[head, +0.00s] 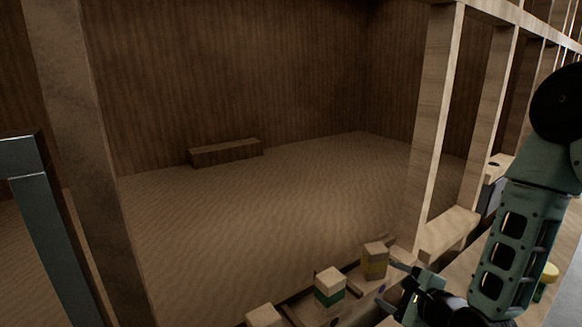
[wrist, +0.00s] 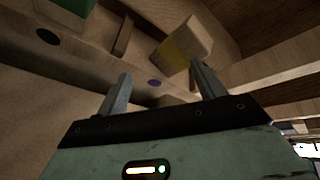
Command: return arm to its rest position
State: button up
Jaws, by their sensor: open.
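My gripper (head: 402,286) is low at the right of the head view, at the end of my green arm, close to a wooden block with a yellow band (head: 375,261). In the wrist view, my gripper (wrist: 160,82) has its two fingers spread apart with nothing held between them. The yellow-banded block (wrist: 184,48) shows just beyond the fingertips, and I cannot tell whether a finger touches it.
A block with a green band (head: 329,287) and a plain block (head: 263,316) stand along the wooden ledge. Upright wooden posts (head: 437,130) rise beside my arm. A sandy floor area (head: 270,215) with a low wooden box (head: 225,152) is open beyond.

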jog(key=s+d+r+n+g+h, duration=0.2)
jog(key=s+d+r+n+g, duration=0.35)
jog(key=n, duration=0.45)
jog(key=s+d+r+n+g+h, duration=0.3)
jog(key=s+d+r+n+g, duration=0.15)
jog(key=s+n, duration=0.4)
jog(key=s+a+r+n+g, duration=0.1)
jog(key=s+a+n, duration=0.4)
jog(key=a, duration=0.4)
jog(key=s+a+r+n+g, duration=0.1)
jog(key=s+a+n, duration=0.4)
jog(key=s+a, duration=0.3)
jog(key=shift+a+r+g+y, duration=0.3)
jog(key=shift+a+y, duration=0.1)
jog(key=shift+a, duration=0.35)
